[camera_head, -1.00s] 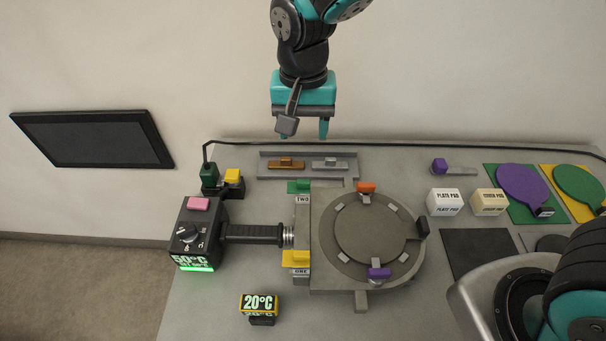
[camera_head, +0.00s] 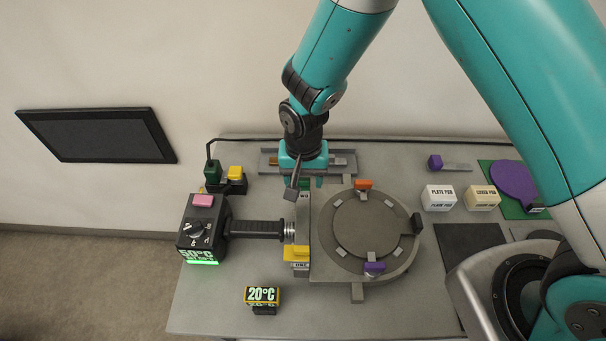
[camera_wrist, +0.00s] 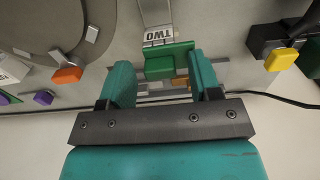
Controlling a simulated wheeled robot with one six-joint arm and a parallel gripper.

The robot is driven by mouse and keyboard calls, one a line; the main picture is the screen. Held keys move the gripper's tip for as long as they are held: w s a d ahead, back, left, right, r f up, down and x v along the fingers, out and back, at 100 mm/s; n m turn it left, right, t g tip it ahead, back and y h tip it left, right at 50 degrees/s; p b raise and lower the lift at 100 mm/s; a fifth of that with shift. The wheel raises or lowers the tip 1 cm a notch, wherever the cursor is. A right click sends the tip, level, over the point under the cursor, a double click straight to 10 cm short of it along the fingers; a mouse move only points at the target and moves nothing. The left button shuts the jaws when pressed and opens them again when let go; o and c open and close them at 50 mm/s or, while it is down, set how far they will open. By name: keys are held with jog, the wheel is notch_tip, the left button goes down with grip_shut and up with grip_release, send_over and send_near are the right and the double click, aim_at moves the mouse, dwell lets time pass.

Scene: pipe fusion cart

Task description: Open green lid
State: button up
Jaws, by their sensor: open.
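The green lid piece (camera_wrist: 168,60) sits by the plate marked TWO (camera_wrist: 160,35) in the wrist view. It appears between my two teal fingers. In the head view only a little of the green lid (camera_head: 305,184) shows beneath my gripper (camera_head: 305,188). My gripper also shows in the wrist view (camera_wrist: 160,75), with its fingers apart and empty. I cannot tell whether either finger touches the green piece.
The round grey plate (camera_head: 345,258) with orange (camera_head: 363,184) and purple (camera_head: 374,267) tabs lies to the right. The yellow lid (camera_head: 298,252) marked ONE is nearer the front. A black heater box (camera_head: 203,229) stands left. The grey rack (camera_head: 345,163) is behind.

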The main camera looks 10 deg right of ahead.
jog(key=shift+c, duration=0.2)
jog(key=c, duration=0.9)
